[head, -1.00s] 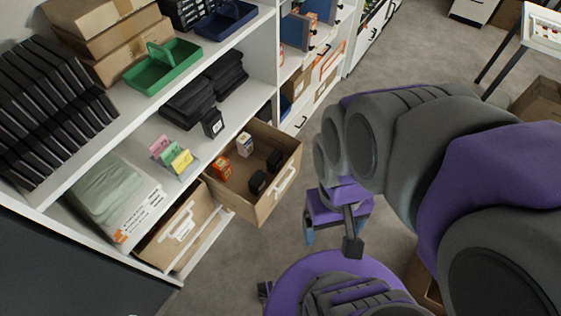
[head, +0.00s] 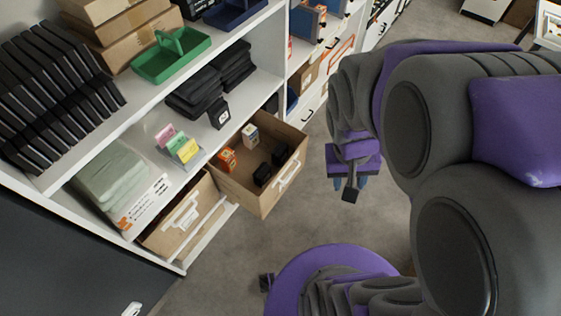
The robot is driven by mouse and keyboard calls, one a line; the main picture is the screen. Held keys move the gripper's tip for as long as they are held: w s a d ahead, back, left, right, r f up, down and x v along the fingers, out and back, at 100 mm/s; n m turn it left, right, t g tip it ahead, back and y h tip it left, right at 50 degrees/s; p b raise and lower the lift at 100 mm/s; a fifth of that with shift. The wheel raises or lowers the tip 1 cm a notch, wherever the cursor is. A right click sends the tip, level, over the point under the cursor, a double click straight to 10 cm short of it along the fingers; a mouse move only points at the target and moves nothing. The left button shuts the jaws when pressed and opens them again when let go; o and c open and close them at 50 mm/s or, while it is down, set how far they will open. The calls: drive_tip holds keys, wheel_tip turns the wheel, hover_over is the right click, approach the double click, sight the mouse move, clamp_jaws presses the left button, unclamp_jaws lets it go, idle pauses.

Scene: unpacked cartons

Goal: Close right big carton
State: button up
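The right big carton (head: 262,201) is a brown open-topped drawer-like box with a white handle (head: 290,174) on its front. It sticks out of the lower shelf over the floor. Small orange, white and black boxes stand inside it. To its left, another brown carton (head: 165,238) with a white handle sits within the shelf. My gripper (head: 356,186) is to the right of the pulled-out carton, apart from its handle, hanging below my arm. My wrist parts hide most of its fingers, so I cannot tell whether they are open.
A white shelf unit (head: 262,50) fills the left side, with a green caddy (head: 168,62), black trays (head: 60,90) and colored cards (head: 178,145) on it. Clear grey floor (head: 240,255) lies in front of the carton. My arm covers much of the right side.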

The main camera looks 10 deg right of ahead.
drive_tip(key=w+d+f, duration=0.2)
drive_tip(key=w+d, duration=0.1)
drive_tip(key=w, duration=0.1)
drive_tip(key=w+d+f+m+t+h, duration=0.1)
drive_tip(key=w+d+f, duration=0.2)
drive_tip(key=w, duration=0.1)
drive_tip(key=w+d+f+m, duration=0.1)
drive_tip(key=w+d+f, duration=0.2)
drive_tip(key=w+d, duration=0.1)
drive_tip(key=shift+w+f+t+h, duration=0.2)
drive_tip(key=shift+w+t+h, duration=0.2)
drive_tip(key=shift+w, duration=0.1)
clamp_jaws()
drive_tip(key=w+d+f+t, duration=0.1)
drive_tip(key=w+d+f, duration=0.3)
drive_tip(key=w+f, duration=0.25)
drive_tip(key=m+t+y+b, duration=0.4)
drive_tip(key=m+y+b, duration=0.1)
drive_tip(key=y, duration=0.5)
approach(277, 177)
wheel_tip(277, 177, down, 4)
drive_tip(key=shift+w+a+f, duration=0.15)
drive_tip(key=shift+w+a, duration=0.35)
drive_tip(key=shift+a, duration=0.1)
drive_tip(key=shift+w+a+f, duration=0.15)
drive_tip(key=shift+w+a, duration=0.4)
drive_tip(key=shift+a, duration=0.05)
drive_tip(key=shift+w+a+r+b, duration=0.1)
drive_tip(key=shift+w+a+b, duration=0.2)
drive_tip(key=shift+w+a, duration=0.1)
